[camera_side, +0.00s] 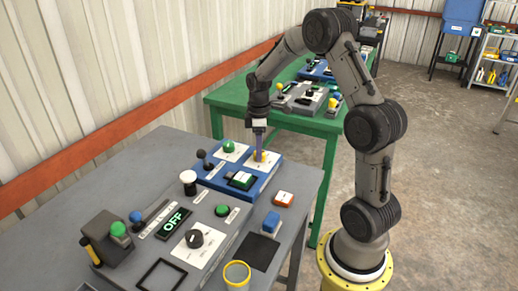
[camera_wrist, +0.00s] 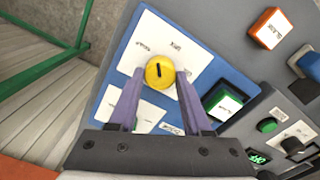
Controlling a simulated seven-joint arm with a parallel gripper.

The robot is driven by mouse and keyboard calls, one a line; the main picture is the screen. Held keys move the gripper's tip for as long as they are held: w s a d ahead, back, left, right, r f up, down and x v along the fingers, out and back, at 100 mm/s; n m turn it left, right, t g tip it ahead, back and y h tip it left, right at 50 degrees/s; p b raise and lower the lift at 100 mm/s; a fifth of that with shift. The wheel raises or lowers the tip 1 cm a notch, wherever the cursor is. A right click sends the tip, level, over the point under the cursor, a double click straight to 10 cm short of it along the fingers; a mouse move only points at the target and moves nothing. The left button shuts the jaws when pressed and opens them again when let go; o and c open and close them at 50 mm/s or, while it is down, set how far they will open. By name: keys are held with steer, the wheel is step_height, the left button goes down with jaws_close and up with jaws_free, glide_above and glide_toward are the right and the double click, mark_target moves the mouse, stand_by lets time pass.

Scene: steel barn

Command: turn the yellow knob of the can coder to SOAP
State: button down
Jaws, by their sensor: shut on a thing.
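The yellow knob (camera_wrist: 160,71) sits on a white label plate (camera_wrist: 146,38) of the blue-edged can coder (camera_wrist: 215,72). A short dark pointer line shows on the knob's face. Small words are printed around the knob, too small and turned to read surely. My gripper (camera_wrist: 160,79) has its two purple fingers on either side of the knob and is shut on it. In the side view, my gripper (camera_side: 259,147) points straight down onto the knob (camera_side: 261,156), which is partly hidden by the fingers.
In front stands a grey panel with an OFF display (camera_side: 173,222) and a black knob (camera_side: 194,238). An orange button box (camera_side: 284,198) and yellow-rimmed cup (camera_side: 237,273) stand nearby.

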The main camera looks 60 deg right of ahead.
steer(key=n, duration=0.4)
steer(key=shift+r+n, duration=0.15)
steer(key=shift+n, duration=0.15)
stand_by(0.4)
steer(key=shift+w, duration=0.1)
steer(key=shift+c, duration=1.7)
jaws_free()
step_height(320, 180, up, 14)
steer(key=shift+a, duration=0.1)
